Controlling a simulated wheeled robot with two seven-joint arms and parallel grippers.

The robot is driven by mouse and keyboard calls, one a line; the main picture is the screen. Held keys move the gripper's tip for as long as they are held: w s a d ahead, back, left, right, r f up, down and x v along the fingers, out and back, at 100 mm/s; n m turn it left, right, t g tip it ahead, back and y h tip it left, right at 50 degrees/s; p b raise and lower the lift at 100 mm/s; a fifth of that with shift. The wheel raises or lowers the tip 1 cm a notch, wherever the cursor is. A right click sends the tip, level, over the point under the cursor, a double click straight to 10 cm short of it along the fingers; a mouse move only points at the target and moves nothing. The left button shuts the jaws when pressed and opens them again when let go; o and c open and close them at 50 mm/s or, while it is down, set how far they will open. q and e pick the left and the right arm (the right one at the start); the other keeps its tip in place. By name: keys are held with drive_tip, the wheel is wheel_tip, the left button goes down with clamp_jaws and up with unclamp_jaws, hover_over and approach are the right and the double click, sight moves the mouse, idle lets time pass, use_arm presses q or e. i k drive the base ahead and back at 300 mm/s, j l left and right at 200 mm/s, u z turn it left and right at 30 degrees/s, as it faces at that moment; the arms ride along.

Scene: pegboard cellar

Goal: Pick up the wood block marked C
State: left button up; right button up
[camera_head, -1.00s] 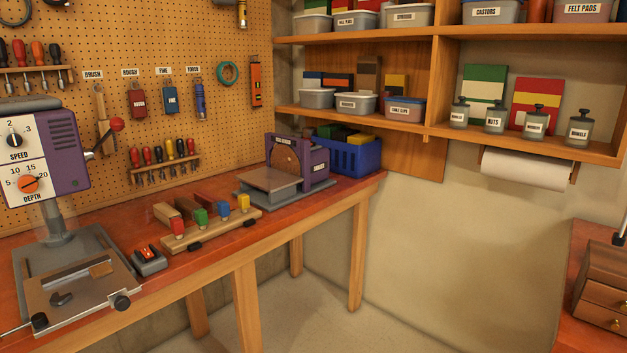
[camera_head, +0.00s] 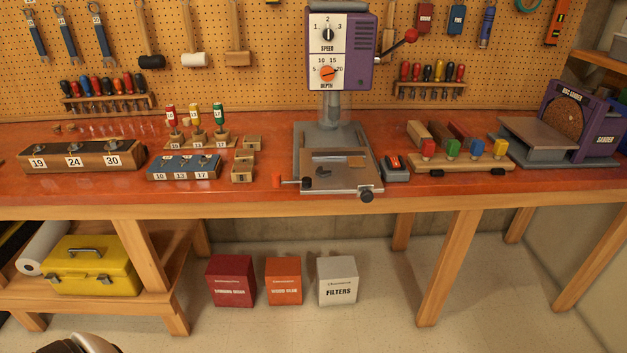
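No letter C is readable on any block in view. Small light wood blocks (camera_head: 243,168) stand on the red-topped workbench (camera_head: 230,198), left of the drill press; their markings are too small to read. Neither of my grippers is in view.
A drill press (camera_head: 340,75) stands mid-bench. A block holder numbered 19, 24, 30 (camera_head: 80,156) and a blue one (camera_head: 183,168) are to its left. A purple sander (camera_head: 580,115) is at the right. Boxes (camera_head: 284,281) and a yellow toolbox (camera_head: 93,266) sit below.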

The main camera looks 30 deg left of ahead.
sight(247, 154)
drive_tip(key=u, duration=0.95)
